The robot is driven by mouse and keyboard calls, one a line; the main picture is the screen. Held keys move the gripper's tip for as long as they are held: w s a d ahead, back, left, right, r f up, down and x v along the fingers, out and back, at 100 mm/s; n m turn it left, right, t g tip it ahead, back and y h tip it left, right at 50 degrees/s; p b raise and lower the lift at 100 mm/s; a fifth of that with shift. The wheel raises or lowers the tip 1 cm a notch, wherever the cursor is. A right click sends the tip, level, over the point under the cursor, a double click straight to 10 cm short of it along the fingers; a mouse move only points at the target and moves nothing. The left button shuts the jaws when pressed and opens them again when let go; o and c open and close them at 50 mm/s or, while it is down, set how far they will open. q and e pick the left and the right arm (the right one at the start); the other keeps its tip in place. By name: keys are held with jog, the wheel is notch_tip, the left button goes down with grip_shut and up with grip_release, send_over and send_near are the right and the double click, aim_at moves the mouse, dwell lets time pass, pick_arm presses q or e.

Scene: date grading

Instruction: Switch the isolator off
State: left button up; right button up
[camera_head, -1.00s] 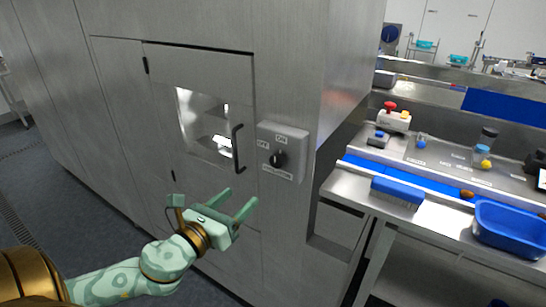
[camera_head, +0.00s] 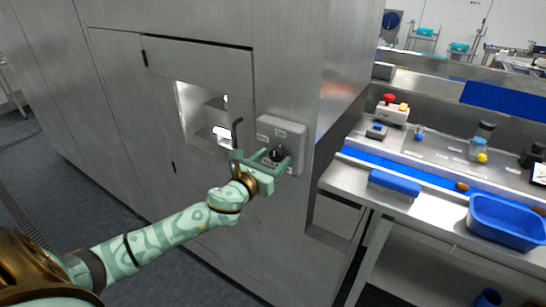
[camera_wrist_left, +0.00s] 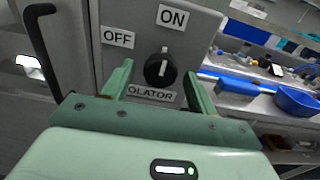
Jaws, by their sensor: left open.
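The isolator is a grey box (camera_head: 291,133) on the steel cabinet, with a black round knob (camera_head: 277,153). In the left wrist view the knob (camera_wrist_left: 158,71) has a white mark that points up toward the ON label (camera_wrist_left: 172,17). The OFF label (camera_wrist_left: 118,37) is at its upper left. The lower label is partly covered by my gripper. My left gripper (camera_head: 273,163) is open in front of the box. Its two fingers stand either side of the knob in the left wrist view, with nothing between them that I can tell is touched. My right gripper is not in view.
A dark door handle (camera_head: 237,134) is close to the left of my gripper, beside a window in the cabinet door.

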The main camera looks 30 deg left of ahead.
pick_arm(q)
jog(key=shift+w, duration=0.35)
jog(key=c, duration=1)
